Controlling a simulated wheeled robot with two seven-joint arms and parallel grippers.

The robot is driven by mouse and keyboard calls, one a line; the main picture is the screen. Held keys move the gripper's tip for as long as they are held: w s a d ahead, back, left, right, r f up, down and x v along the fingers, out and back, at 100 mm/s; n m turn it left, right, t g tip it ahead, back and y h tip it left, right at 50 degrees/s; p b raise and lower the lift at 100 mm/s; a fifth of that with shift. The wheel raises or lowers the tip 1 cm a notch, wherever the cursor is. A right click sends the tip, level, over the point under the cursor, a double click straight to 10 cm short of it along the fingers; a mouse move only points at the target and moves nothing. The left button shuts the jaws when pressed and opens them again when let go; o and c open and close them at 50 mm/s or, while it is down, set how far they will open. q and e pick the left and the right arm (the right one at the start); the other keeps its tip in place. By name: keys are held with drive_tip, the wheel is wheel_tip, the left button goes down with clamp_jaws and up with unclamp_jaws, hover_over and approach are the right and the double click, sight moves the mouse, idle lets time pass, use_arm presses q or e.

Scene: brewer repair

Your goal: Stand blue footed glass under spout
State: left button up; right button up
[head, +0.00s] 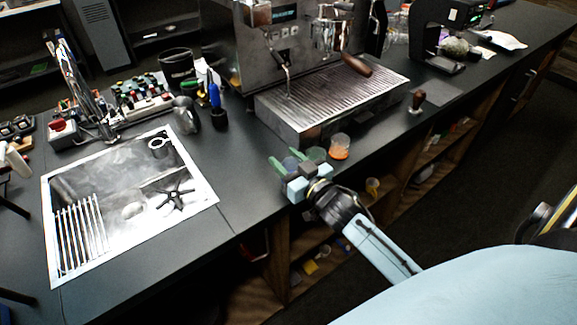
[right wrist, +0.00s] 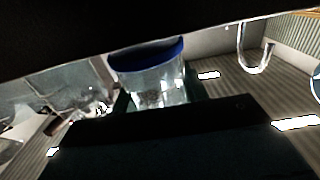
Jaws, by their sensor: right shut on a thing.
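My right gripper (head: 288,172) is over the counter's front edge, in front of the brewer. It is shut on a glass with a blue rim (right wrist: 150,70), which fills the upper middle of the right wrist view. In the head view, the blue glass (head: 291,163) shows only partly between the fingers. Its foot is hidden. The brewer's spout (head: 284,68) hangs over the left part of the drip tray (head: 300,125), behind and above the gripper. The glass is apart from the spout, in front of the tray. My left gripper is not in view.
A green cup (head: 316,155) and an orange cup (head: 339,146) stand close to the right gripper, before the tray. A sink (head: 125,210) lies left. The drip tray's top is clear.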

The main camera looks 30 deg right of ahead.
wheel_tip(320, 180, up, 9)
drive_tip(key=p, duration=0.1)
drive_tip(key=s+a+f+h+b, duration=0.15)
drive_tip(key=s+a+b, duration=0.25)
drive_tip(key=s+a, duration=0.4)
drive_tip(key=w+d+r+m+h+b, duration=0.1)
drive_tip(key=w+d+m+h+b, duration=0.3)
drive_tip(key=w+d, duration=0.4)
drive_tip(key=shift+g+h, duration=0.4)
drive_tip(key=shift+h, duration=0.25)
drive_tip(key=f, duration=0.5)
drive_tip(key=shift+s+d+b, duration=0.1)
drive_tip(key=shift+d+b, duration=0.2)
drive_tip(key=shift+d, duration=0.1)
wheel_tip(320, 180, down, 4)
drive_tip(key=shift+f+b, duration=0.2)
drive_tip(key=shift+b, duration=0.5)
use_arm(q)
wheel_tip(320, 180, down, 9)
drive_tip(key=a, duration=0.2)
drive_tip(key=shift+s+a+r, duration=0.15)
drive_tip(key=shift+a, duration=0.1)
use_arm(e)
drive_tip(key=shift+f, duration=0.15)
